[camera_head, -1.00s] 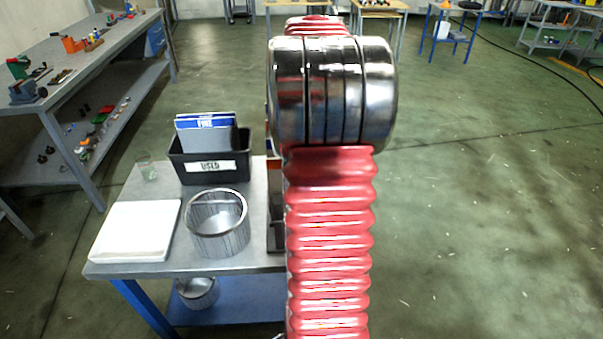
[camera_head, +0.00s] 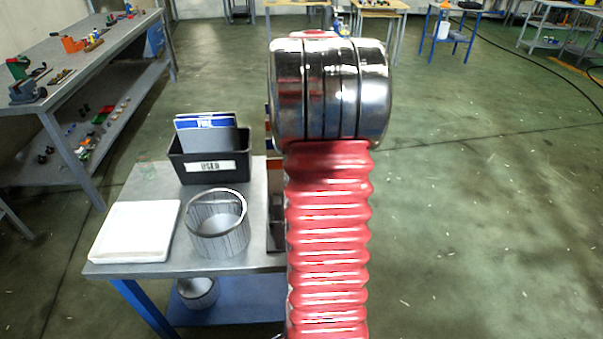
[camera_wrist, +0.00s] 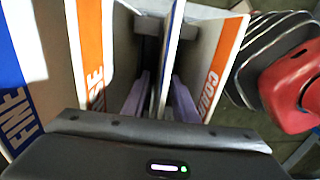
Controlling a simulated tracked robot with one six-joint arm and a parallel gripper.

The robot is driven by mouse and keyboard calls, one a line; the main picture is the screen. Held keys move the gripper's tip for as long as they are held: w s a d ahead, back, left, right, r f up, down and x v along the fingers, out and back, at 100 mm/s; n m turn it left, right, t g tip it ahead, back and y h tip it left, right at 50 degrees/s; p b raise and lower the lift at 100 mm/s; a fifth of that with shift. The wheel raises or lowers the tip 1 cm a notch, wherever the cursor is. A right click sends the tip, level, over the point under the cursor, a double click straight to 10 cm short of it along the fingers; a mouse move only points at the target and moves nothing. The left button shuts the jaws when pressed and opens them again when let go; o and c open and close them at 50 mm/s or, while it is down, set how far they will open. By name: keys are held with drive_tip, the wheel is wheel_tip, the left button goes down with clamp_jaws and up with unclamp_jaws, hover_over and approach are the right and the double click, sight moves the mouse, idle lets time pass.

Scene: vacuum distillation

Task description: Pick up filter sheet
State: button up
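The wrist view shows my gripper (camera_wrist: 161,88) reaching down between upright filter sheets or panels. Its two pale purple fingers stand apart. A thin white sheet with a blue edge (camera_wrist: 171,35) stands upright between them, with narrow gaps seeming to show on both sides. Left of the fingers is a panel with an orange band (camera_wrist: 91,45), its lettering partly cut off; right of them is another orange-banded panel (camera_wrist: 225,55). A blue panel marked FINE (camera_wrist: 15,95) is at the far left.
Another basket (camera_head: 197,291) sits below.

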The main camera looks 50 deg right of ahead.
drive_tip(key=shift+c, duration=0.5)
clamp_jaws()
